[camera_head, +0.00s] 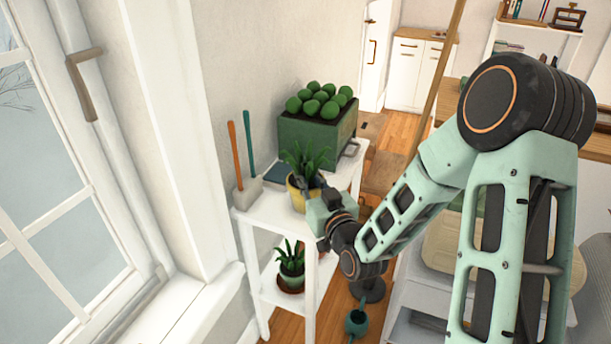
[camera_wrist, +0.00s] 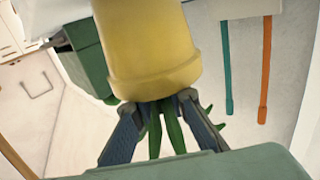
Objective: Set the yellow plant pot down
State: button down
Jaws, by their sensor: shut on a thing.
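The yellow plant pot (camera_head: 296,199) is upright, with a spiky green plant (camera_head: 306,160) in it. It is over the top of the white shelf stand (camera_head: 271,222); I cannot tell whether its base touches. My gripper (camera_head: 318,193) reaches it from the right and hides part of it. In the wrist view the pot (camera_wrist: 150,45) appears upside down, with its leaves (camera_wrist: 172,127) hanging between the fingers. My gripper (camera_wrist: 160,108) is shut on the pot near its rim.
A green planter box (camera_head: 310,138) with round plants stands behind the pot. Orange and teal handled tools (camera_head: 247,188) stand at left. A smaller potted plant (camera_head: 290,270) is on the lower shelf. A window (camera_head: 60,190) lies left, and a teal watering can (camera_head: 356,322) is below.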

jog(key=c, duration=1.9)
grip_release()
